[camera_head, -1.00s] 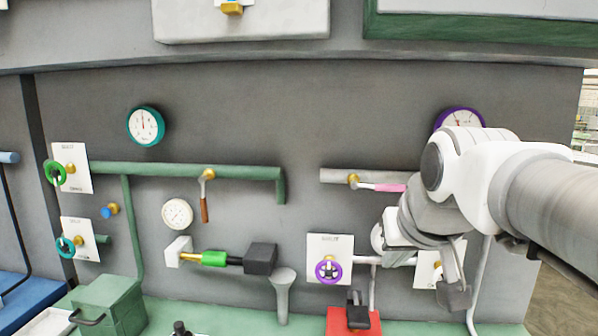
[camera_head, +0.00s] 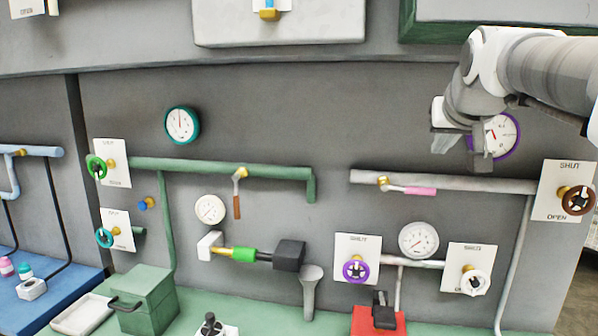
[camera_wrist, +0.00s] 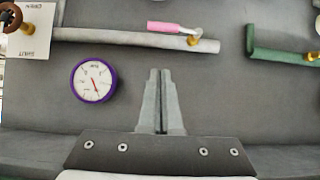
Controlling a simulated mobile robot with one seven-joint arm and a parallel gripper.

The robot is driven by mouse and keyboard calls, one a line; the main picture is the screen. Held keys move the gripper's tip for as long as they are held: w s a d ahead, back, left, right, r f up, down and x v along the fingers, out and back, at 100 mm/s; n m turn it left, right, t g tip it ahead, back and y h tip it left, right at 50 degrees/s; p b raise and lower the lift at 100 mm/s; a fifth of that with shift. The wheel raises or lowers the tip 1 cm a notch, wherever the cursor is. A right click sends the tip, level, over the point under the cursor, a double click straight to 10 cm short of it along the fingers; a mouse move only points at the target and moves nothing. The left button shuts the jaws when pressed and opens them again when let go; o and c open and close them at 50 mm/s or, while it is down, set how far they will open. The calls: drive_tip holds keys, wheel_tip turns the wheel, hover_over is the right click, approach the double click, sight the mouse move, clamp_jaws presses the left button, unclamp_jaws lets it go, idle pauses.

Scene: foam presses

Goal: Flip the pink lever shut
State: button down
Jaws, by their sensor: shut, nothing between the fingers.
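The pink lever (camera_head: 420,191) is a short grey arm with a pink grip on a brass pivot. It sits on the light grey pipe (camera_head: 500,185), with its grip pointing right, nearly along the pipe. In the wrist view the lever (camera_wrist: 166,27) appears upside down near the top, its grip pointing left from the brass pivot. My gripper (camera_head: 481,166) is above the pipe, up and right of the lever, in front of the purple gauge. In the wrist view my gripper (camera_wrist: 159,72) has its fingers together, empty and apart from the lever.
The purple-rimmed gauge (camera_wrist: 94,82) is beside my fingers. A brown valve wheel (camera_head: 577,200) is at the pipe's right end. Below are a purple wheel (camera_head: 356,269), a white wheel (camera_head: 474,281) and a white gauge (camera_head: 418,240). A green pipe with an orange-brown lever (camera_head: 237,205) is left.

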hover_over(411, 190)
drive_tip(key=s+d, duration=0.2)
drive_tip(key=s, duration=0.1)
wheel_tip(411, 190, down, 6)
drive_tip(key=r, duration=0.1)
drive_tip(key=f, duration=0.4)
drive_tip(key=shift+w+a+f, duration=0.1)
drive_tip(key=shift+w+f, duration=0.15)
drive_tip(key=shift+f, duration=0.1)
drive_tip(key=shift+s, duration=0.1)
